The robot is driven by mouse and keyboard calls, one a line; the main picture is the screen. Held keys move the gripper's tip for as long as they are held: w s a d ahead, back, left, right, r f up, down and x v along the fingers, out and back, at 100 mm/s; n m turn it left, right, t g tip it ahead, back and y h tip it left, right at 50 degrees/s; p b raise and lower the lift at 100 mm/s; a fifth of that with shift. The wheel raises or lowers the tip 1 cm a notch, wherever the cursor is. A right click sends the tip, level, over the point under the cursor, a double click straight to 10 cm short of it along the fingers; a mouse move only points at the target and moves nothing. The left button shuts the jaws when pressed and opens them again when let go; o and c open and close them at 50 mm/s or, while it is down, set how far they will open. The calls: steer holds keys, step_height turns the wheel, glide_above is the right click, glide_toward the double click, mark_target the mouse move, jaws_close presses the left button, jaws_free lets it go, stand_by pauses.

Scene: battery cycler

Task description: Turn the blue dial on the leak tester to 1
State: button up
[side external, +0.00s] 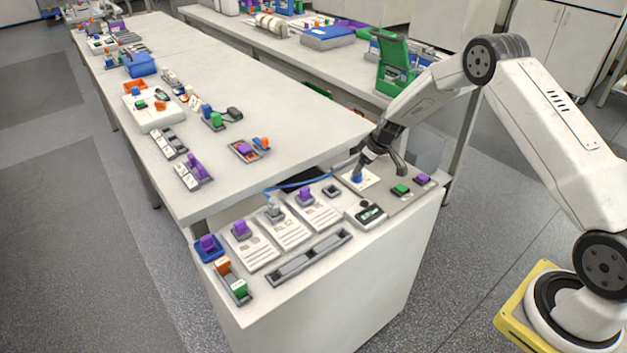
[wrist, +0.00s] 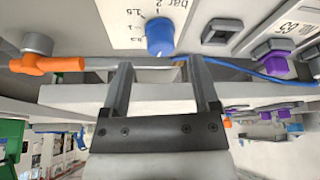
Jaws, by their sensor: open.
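The blue dial (wrist: 160,36) stands on a white panel (wrist: 118,22) in the upper middle of the wrist view. The panel has printed scale marks, with "bar", 2 and 1.5 readable. A faint light mark shows near the dial's lower edge, but I cannot tell its setting. In the side view the dial (side external: 357,178) is just below my gripper (side external: 364,163). In the wrist view my gripper (wrist: 159,64) is open and empty. Its fingertips are spread to the left and right, just below the dial in the picture; contact is not clear.
An orange lever (wrist: 46,64) lies left of the dial in the wrist view. A blue cable (side external: 300,184) runs left of the panel. A device with a display (side external: 370,213), a green block (side external: 401,189) and a purple block (side external: 422,179) stand close by.

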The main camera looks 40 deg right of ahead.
steer(key=shift+x, duration=1.95)
jaws_close()
